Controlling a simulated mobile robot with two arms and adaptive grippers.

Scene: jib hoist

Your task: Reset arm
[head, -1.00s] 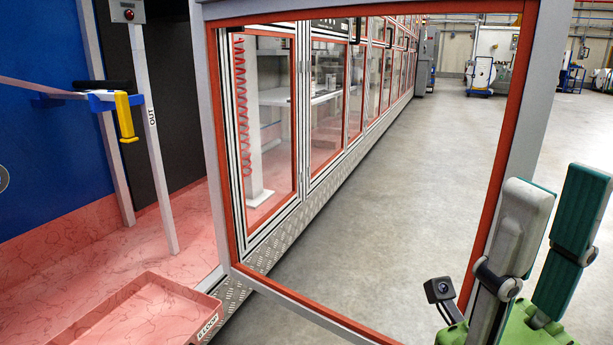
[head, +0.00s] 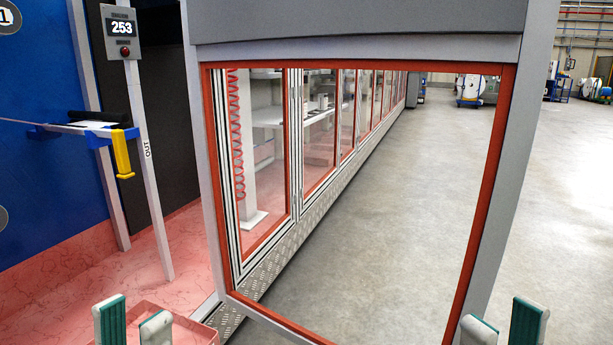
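My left gripper (head: 133,325) shows only its two fingertips at the bottom left, apart with nothing between them. They overlap the red tray in the picture. My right gripper (head: 503,328) shows its two fingertips at the bottom right, also apart and empty, in front of the framed panel's lower right. A thin pale bar with a blue fitting and a yellow handle (head: 122,155) stands out at the left, well above my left gripper. Which part is the arm named in the task, I cannot tell.
A grey post (head: 150,180) marked OUT carries a display (head: 120,28) reading 253 and a red button. A large clear panel in a red-edged grey frame (head: 493,180) fills the middle. A red tray (head: 190,335) lies at lower left. Open floor shows beyond.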

